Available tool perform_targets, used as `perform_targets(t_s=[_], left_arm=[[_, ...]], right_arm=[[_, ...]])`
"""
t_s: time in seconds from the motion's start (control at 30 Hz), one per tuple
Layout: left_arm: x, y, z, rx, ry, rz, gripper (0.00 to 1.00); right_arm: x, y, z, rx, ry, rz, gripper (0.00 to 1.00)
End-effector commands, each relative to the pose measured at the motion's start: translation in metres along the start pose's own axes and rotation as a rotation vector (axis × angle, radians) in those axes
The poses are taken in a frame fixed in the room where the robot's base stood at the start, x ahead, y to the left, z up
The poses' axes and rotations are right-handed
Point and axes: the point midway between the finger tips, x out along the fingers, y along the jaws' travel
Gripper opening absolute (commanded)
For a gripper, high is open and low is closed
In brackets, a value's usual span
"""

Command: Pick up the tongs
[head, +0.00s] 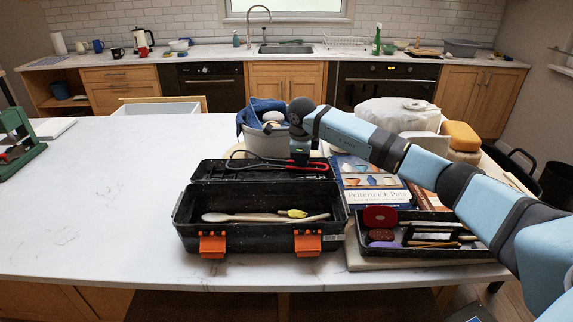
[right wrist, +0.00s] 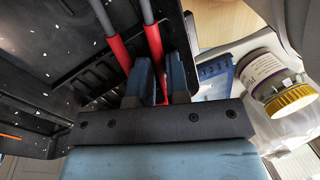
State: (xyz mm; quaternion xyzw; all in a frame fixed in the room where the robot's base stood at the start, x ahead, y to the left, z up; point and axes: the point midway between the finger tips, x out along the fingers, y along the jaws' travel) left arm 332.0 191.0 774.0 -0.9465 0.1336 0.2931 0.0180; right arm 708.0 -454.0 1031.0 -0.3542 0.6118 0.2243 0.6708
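The tongs (head: 303,166), with red handles and a dark looped metal part, lie along the raised back part of the black toolbox (head: 190,215). In the right wrist view two grey rods run into the red handles (right wrist: 117,48). My right gripper (head: 300,155) points down at the handle end. In the right wrist view its two blue-grey fingers (right wrist: 160,75) are close together, with one red handle between them and the other handle outside, to the left. The handle ends are partly hidden by the fingers. My left gripper is out of view.
The toolbox tray holds wooden tools and a yellow-tipped one (head: 292,213). A grey bucket (head: 265,142) with a blue cloth stands behind. Books (head: 372,190) and a black tool tray (head: 420,247) lie to the right. A yellow-lidded jar (right wrist: 290,100) is close by.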

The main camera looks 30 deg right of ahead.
Motion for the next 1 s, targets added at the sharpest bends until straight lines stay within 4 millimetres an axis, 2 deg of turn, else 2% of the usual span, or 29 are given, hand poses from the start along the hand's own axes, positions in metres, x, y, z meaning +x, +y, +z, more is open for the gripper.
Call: perform_targets(t_s=[0.07,0.4,0.57,0.77,1.0], left_arm=[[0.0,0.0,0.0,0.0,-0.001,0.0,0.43],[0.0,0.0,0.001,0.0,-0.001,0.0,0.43],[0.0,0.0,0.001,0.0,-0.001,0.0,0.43],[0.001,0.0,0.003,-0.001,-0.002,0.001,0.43],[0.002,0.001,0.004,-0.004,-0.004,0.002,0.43]], right_arm=[[0.0,0.0,0.0,0.0,0.0,0.0,0.0],[-0.001,0.0,0.0,0.0,0.0,0.0,0.0],[-0.009,-0.002,0.0,0.001,0.0,0.0,0.0],[-0.037,-0.009,0.0,0.002,-0.002,-0.003,0.0],[-0.087,-0.018,0.0,0.001,-0.003,-0.003,0.0]])
